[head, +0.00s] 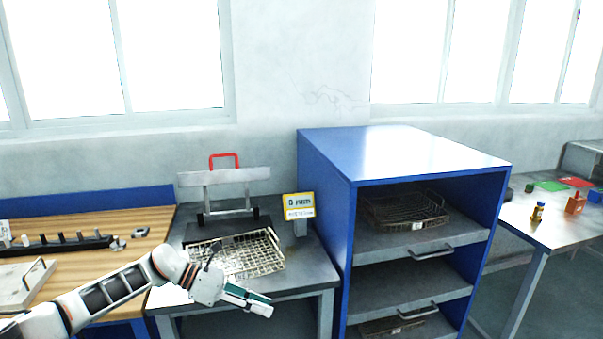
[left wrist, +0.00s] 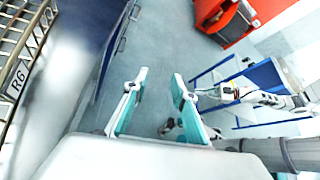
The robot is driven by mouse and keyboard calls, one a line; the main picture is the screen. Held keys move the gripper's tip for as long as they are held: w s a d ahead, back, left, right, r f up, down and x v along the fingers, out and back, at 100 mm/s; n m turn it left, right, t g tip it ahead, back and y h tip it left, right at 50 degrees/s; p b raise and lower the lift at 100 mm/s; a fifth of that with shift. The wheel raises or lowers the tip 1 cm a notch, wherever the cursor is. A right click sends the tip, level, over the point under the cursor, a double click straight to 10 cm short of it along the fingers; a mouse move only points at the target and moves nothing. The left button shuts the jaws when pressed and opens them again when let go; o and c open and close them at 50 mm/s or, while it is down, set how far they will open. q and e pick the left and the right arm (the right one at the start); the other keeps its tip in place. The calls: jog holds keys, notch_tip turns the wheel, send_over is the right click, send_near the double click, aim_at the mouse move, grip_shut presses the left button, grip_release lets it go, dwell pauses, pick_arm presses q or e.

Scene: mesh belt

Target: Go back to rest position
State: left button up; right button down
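My left gripper (head: 262,303) reaches in from the lower left in the head view, in front of the grey stand's front edge. In the left wrist view my left gripper (left wrist: 160,76) has its two white and teal fingers apart with nothing between them. A wire mesh basket (head: 265,262) lies on the grey stand (head: 300,279), behind the gripper and apart from it. A white arm, likely my right one, shows small in the left wrist view. Its end (left wrist: 207,92) is too small to read. The right gripper is outside the head view.
A blue shelf unit (head: 325,190) stands right of the stand and holds mesh baskets (head: 400,208). A wooden bench (head: 120,222) is at the left. A table (head: 545,232) with small coloured items is at the right. Open floor (left wrist: 150,45) shows below the left gripper.

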pick_arm(q)
jog(key=s+d+f+n+t+h, duration=0.45)
jog(key=s+d+n+t, duration=0.55)
jog(key=n, duration=0.8)
jog(key=s+a+f+n+y, duration=1.5)
jog(key=s+a+f+n, duration=0.6)
jog(key=n, duration=0.6)
jog(key=shift+s+a, duration=0.4)
jog(key=shift+a, duration=0.1)
